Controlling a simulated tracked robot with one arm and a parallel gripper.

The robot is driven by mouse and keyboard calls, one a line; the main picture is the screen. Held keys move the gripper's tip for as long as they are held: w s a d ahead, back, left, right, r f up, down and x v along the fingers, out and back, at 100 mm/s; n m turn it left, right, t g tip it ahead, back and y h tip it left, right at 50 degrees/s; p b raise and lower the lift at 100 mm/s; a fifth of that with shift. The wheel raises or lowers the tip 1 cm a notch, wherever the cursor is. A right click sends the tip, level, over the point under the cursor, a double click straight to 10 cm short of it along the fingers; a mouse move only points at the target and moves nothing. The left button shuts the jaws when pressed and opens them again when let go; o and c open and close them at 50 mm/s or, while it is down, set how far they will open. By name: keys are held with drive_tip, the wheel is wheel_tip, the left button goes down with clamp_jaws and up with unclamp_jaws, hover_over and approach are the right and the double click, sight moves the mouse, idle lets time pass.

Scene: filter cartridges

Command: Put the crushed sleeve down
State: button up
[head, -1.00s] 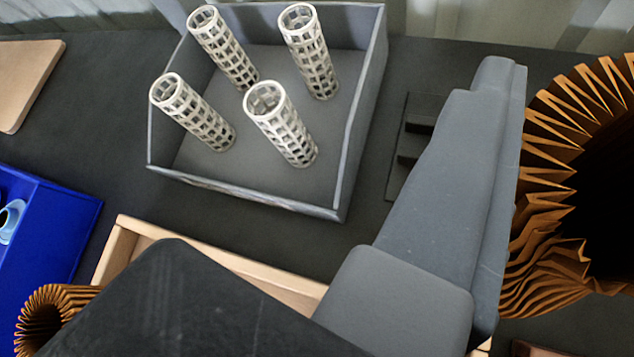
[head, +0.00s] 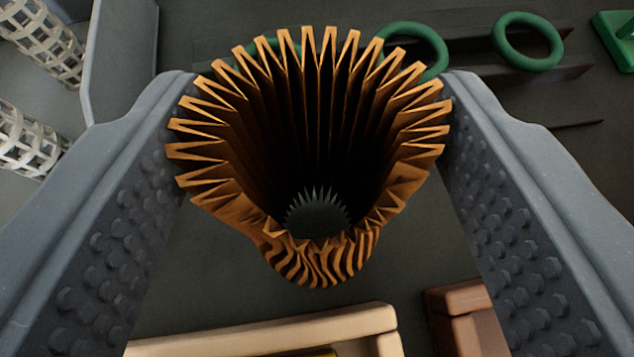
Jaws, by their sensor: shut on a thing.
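The crushed sleeve (head: 310,250) is an orange-brown pleated tube, seen from above into its open end. Its near side is buckled, with wavy, crumpled pleats. My gripper (head: 315,110) is shut on it, one grey studded finger at its left rim and one at its right. Through the sleeve's opening a patch of dark surface shows at the far end. The gap between the sleeve's lower end and the surface cannot be judged.
Green rings (head: 528,42) sit on a dark rack behind the sleeve, with a green block (head: 615,38) at the top right. A pale wooden tray (head: 290,330) and a brown wooden one (head: 458,305) lie in front.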

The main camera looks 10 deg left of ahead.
drive_tip(key=shift+f, duration=0.7)
drive_tip(key=o, duration=1.2)
drive_tip(key=shift+f, duration=0.1)
drive_tip(key=shift+s+r, duration=0.25)
drive_tip(key=shift+r, duration=0.05)
drive_tip(key=v, duration=1.1)
drive_tip(key=shift+s+d+p, duration=0.15)
drive_tip(key=shift+s+p, duration=0.1)
drive_tip(key=shift+p, duration=0.05)
